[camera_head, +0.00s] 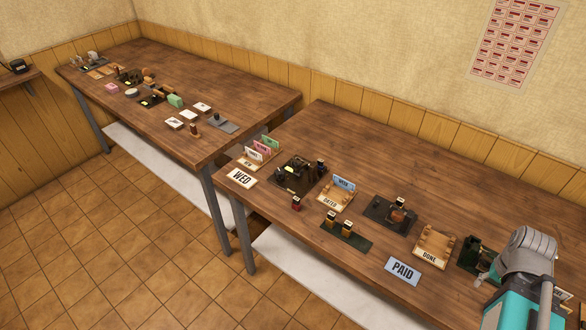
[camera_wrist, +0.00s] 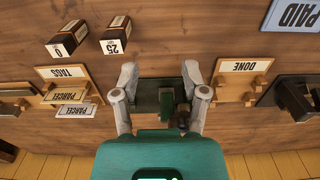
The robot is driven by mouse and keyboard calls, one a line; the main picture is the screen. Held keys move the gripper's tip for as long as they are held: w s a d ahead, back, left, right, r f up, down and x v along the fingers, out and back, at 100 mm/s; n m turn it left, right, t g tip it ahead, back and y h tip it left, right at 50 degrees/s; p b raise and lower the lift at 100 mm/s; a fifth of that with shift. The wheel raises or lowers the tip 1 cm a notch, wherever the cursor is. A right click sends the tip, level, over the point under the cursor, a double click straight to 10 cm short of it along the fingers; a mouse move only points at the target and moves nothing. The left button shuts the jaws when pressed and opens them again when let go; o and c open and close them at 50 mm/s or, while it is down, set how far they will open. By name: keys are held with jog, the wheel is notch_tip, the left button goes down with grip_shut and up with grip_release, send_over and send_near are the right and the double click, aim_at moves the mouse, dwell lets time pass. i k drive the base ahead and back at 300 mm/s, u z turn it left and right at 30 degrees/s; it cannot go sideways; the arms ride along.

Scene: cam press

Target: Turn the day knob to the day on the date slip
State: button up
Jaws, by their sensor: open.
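A white date slip reading WED (camera_head: 241,178) lies at the near left corner of the closer table. Just right of it stands a black machine (camera_head: 298,174) with small upright parts; which part is the day knob is too small to tell. My gripper (camera_wrist: 158,78) is open and empty, its two fingers spread above a dark green device (camera_wrist: 150,92). In the head view my arm is at the far right, well away from the slip and the black machine. The fingertips are hard to make out there.
A DATED tray (camera_head: 330,202), a green stand (camera_head: 346,238), a dark press (camera_head: 390,214), a DONE tray (camera_head: 430,257) and a blue PAID card (camera_head: 403,271) line the table. A small dark red object (camera_head: 296,203) stands alone. The table's rear is clear.

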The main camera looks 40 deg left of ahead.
aim_at(280, 173)
jog(key=z, duration=0.35)
jog(key=k, duration=1.05)
jog(key=u, duration=1.7)
jog(key=i, duration=0.35)
jog(key=z, duration=0.1)
